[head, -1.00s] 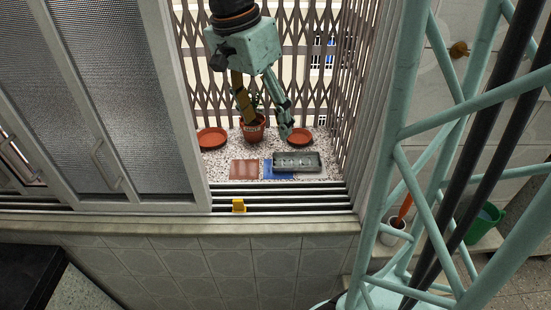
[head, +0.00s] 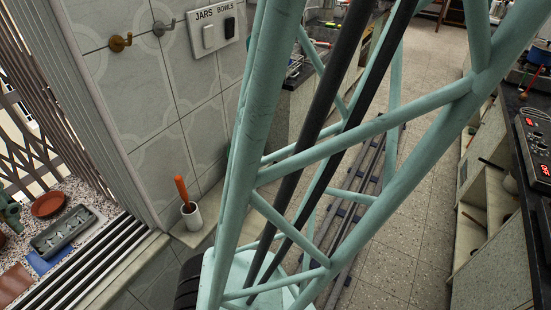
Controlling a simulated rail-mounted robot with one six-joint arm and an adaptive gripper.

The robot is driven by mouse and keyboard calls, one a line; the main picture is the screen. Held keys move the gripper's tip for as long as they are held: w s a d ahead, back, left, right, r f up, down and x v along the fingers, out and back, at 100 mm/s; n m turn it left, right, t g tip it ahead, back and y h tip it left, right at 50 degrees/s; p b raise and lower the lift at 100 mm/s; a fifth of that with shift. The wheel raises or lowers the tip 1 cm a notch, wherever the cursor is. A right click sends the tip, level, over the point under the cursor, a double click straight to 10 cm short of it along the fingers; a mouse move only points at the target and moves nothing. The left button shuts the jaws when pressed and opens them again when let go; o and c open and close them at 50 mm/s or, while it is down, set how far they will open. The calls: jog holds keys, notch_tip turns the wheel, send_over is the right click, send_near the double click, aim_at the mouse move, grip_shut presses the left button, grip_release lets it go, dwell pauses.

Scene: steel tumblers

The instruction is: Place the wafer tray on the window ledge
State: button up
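The grey wafer tray (head: 82,217) rests flat on the speckled window ledge (head: 78,190), at the left of the head view. It partly covers a blue patch (head: 45,262).
A terracotta saucer (head: 48,204) sits behind the tray, and a red-brown patch (head: 13,284) lies in front. A folding lattice (head: 28,150) bounds the ledge. A white pot (head: 192,215) with an orange handle stands right of the window tracks. Hooks (head: 120,42) are on the tiled wall.

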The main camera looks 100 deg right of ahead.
jog(key=s+a+n+t+y, duration=0.1)
jog(key=s+a+n, duration=0.4)
jog(key=s, duration=0.3)
jog(key=shift+s+a+r+n+t, duration=0.35)
jog(key=shift+r+n+t, duration=0.1)
jog(key=shift+n, duration=0.45)
